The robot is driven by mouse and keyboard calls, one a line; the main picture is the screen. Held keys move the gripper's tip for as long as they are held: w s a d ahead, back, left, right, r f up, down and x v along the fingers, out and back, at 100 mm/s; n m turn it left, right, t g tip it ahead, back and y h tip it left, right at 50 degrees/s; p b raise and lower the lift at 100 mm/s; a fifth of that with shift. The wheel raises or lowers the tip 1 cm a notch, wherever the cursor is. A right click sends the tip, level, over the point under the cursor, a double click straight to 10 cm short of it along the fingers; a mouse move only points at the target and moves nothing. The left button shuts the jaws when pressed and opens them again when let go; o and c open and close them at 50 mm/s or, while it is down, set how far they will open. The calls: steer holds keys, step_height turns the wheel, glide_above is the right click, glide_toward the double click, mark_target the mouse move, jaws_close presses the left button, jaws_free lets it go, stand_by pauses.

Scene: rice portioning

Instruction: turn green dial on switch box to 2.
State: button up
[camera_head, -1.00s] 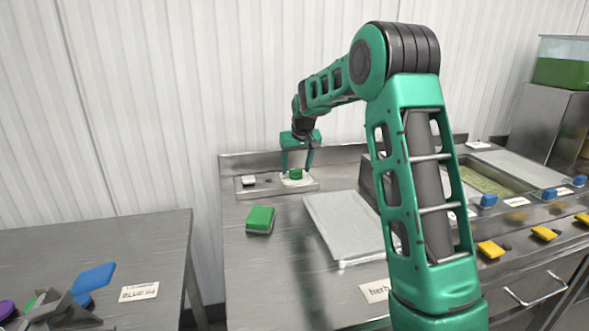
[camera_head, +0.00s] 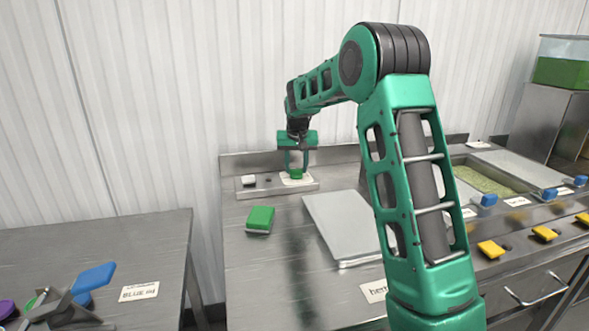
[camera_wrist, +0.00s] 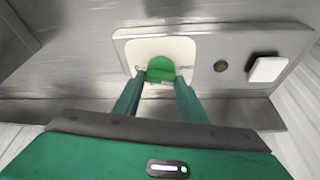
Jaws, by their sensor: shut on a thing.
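The green dial (camera_wrist: 161,69) sits on a white plate (camera_wrist: 180,50) on the steel switch box (camera_wrist: 212,45). In the head view the dial (camera_head: 296,175) is near the back edge of the counter. My gripper (camera_wrist: 160,80) reaches over it with one finger on each side, and is shut on the dial. In the head view my gripper (camera_head: 296,168) points down at the box. The numbers around the dial are too small to read.
A white switch (camera_head: 248,180) and a small dark knob (camera_head: 267,178) are on the same box. A green block (camera_head: 260,218) and a flat steel lid (camera_head: 345,225) lie nearby on the counter. A steel wall rises behind the box.

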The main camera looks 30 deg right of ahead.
steer(key=m, duration=0.2)
steer(key=m+g+h, duration=0.1)
steer(key=m, duration=0.1)
steer(key=m+h, duration=0.1)
steer(key=m, duration=0.2)
steer(key=shift+w+a+g, duration=0.25)
steer(key=shift+a+g, duration=0.05)
steer(key=shift+a, duration=0.05)
steer(key=m+g, duration=0.1)
steer(key=m, duration=0.3)
steer(key=m+g, duration=0.1)
steer(key=m, duration=0.1)
steer(key=shift+w+a+m+g+h, duration=0.1)
steer(key=shift+w+m+g+h, duration=0.2)
steer(key=shift+h, duration=0.1)
steer(key=m, duration=0.2)
steer(key=m+g, duration=0.1)
steer(key=m, duration=0.1)
steer(key=shift+w+g, duration=0.15)
steer(key=shift+g, duration=0.15)
steer(key=shift+d+r+m+g+y, duration=0.15)
steer(key=shift+m+g+y, duration=0.1)
steer(key=shift+m, duration=0.6)
steer(key=shift+d+m+g+y, duration=0.1)
steer(key=shift+m+g+y, duration=0.15)
steer(key=shift+m, duration=0.6)
steer(key=shift+d, duration=0.1)
steer(key=o, duration=1.1)
steer(key=shift+w, duration=0.1)
steer(key=shift+c, duration=0.2)
